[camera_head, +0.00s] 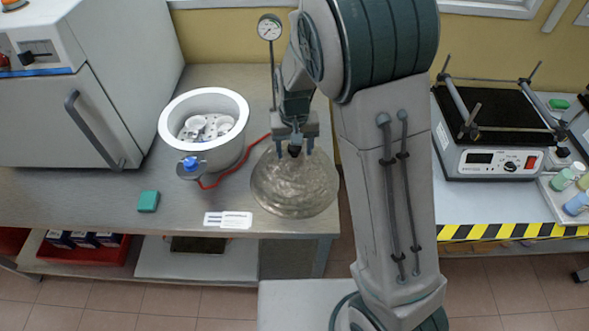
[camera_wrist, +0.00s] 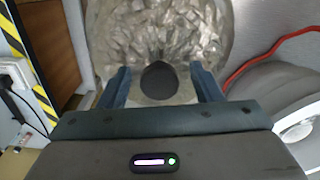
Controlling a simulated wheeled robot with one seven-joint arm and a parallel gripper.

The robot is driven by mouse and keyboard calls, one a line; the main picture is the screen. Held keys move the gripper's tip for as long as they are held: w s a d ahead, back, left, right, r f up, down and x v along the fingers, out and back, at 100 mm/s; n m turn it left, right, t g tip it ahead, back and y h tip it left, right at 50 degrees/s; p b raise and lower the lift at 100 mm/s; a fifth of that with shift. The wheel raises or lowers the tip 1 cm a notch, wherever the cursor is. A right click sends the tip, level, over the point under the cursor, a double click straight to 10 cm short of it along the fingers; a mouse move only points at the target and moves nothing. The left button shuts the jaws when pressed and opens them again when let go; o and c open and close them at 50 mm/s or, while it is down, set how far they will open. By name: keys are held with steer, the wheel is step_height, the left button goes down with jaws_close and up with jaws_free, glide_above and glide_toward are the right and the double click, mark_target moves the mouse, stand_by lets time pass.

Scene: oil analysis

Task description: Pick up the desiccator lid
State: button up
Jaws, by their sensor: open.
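The desiccator lid (camera_head: 295,188) is a round, translucent grey-brown dome with a dark knob (camera_head: 294,151) on top. It is at the right end of the steel bench, beside the open desiccator bowl. My gripper (camera_head: 295,143) is above the lid, with one finger on each side of the knob. In the wrist view the dark knob (camera_wrist: 159,80) lies between the two open fingers, with gaps on both sides. The crinkled lid surface (camera_wrist: 155,30) fills the view behind it. What lies under the lid is hidden.
The white desiccator bowl (camera_head: 205,101) with items inside stands left of the lid, with a blue valve and red hose (camera_head: 235,166). A gauge (camera_head: 269,28) on a thin stem stands behind. A teal block (camera_head: 148,201) and a white label (camera_head: 228,219) lie near the bench's front.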

steer(key=shift+c, duration=0.3)
jaws_close()
steer(key=shift+r, duration=0.2)
